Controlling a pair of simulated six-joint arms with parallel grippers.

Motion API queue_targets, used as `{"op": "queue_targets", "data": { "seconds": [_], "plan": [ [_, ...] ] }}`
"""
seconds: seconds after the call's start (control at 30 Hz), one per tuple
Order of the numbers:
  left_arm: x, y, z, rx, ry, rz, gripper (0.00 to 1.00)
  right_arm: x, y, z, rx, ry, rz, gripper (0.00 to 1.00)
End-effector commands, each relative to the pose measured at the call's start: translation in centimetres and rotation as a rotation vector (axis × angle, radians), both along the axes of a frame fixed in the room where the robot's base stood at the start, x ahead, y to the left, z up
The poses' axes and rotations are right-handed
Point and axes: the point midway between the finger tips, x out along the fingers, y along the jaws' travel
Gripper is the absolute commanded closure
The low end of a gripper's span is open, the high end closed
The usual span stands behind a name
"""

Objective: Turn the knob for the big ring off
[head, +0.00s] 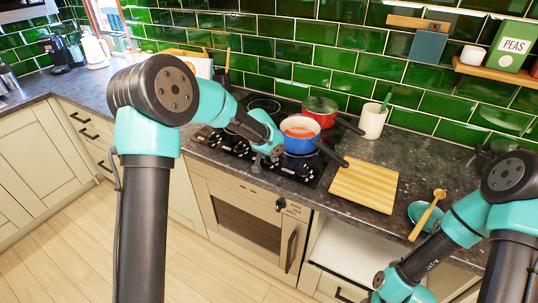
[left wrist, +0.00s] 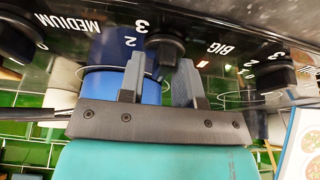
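Several black knobs stand on the hob's (head: 320,173) dark glass panel. In the left wrist view, one knob (left wrist: 166,45) has BIG printed just right of it and 2 and 3 on its left. Another knob (left wrist: 17,38) is left of MEDIUM, and a third (left wrist: 276,75) is at the right. My left gripper (left wrist: 161,72) is open, one fingertip on each side of the knob beside BIG; I cannot tell if they touch it. In the head view this gripper (head: 272,153) is low over the hob's front. My right arm is at the lower right, its fingers out of view.
A blue pot (head: 298,144) with red contents and a red pot (head: 322,106) stand on the hob, handles pointing right. A wooden board (head: 363,185), a cream utensil pot (head: 372,122) and a teal bowl with a wooden spoon (head: 428,214) are to the right.

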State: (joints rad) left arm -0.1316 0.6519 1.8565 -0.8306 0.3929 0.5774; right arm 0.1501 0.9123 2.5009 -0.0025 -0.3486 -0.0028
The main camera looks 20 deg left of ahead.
Motion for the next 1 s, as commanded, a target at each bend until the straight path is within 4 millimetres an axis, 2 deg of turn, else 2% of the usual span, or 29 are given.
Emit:
{"op": "queue_targets", "data": {
  "seconds": [0.1,0.47,0.67,1.0],
  "plan": [
    [-0.1,0.1,-0.2,0.001,0.004,0.001,0.57,0.0,0.0,0.0,0.0,0.0,0.0,0.55],
    [-0.2,0.2,0.6,0.002,-0.001,0.001,0.57,0.0,0.0,0.0,0.0,0.0,0.0,0.55],
    [-1.1,0.4,2.9,0.0,-0.002,0.001,0.57,0.0,0.0,0.0,0.0,0.0,0.0,0.55],
    [-3.5,0.9,9.0,0.0,-0.002,0.001,0.57,0.0,0.0,0.0,0.0,0.0,0.0,0.55]
  ]
}}
